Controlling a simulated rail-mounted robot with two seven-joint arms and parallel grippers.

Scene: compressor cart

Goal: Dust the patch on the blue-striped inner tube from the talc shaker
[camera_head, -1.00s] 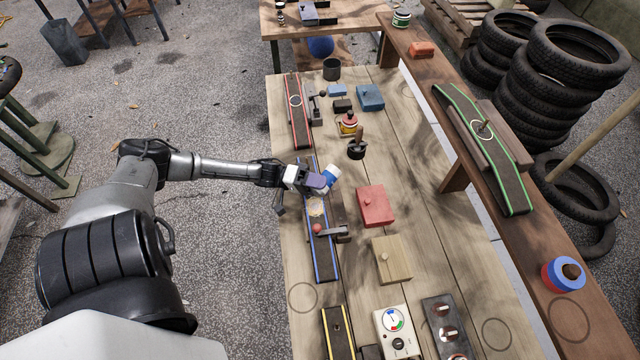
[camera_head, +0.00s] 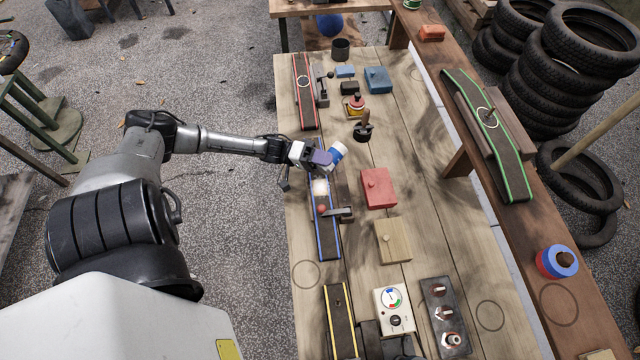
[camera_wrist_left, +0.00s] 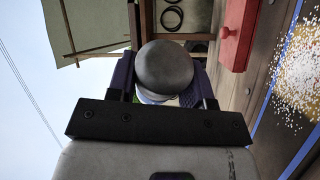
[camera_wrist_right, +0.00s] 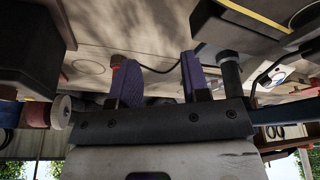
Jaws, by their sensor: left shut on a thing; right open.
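The blue-striped inner tube (camera_head: 327,238) lies along the left side of the bench. Its patch (camera_head: 320,187) looks white with powder. In the left wrist view white specks cover the yellowish patch (camera_wrist_left: 300,75) and some lie over the blue stripe. My left gripper (camera_head: 324,157) is shut on the white and blue talc shaker (camera_head: 338,149) and holds it tilted just beyond the patch. The shaker's grey rounded end (camera_wrist_left: 165,68) shows between the fingers in the left wrist view. My right gripper (camera_wrist_right: 160,82) is open and empty in the right wrist view.
A lever with a red knob (camera_head: 322,209) stands at the tube beside the patch. A red box (camera_head: 378,188) and a wooden box (camera_head: 393,240) stand to its right. A red-striped strip (camera_head: 304,95) lies farther back, a yellow-striped strip (camera_head: 340,320) nearer.

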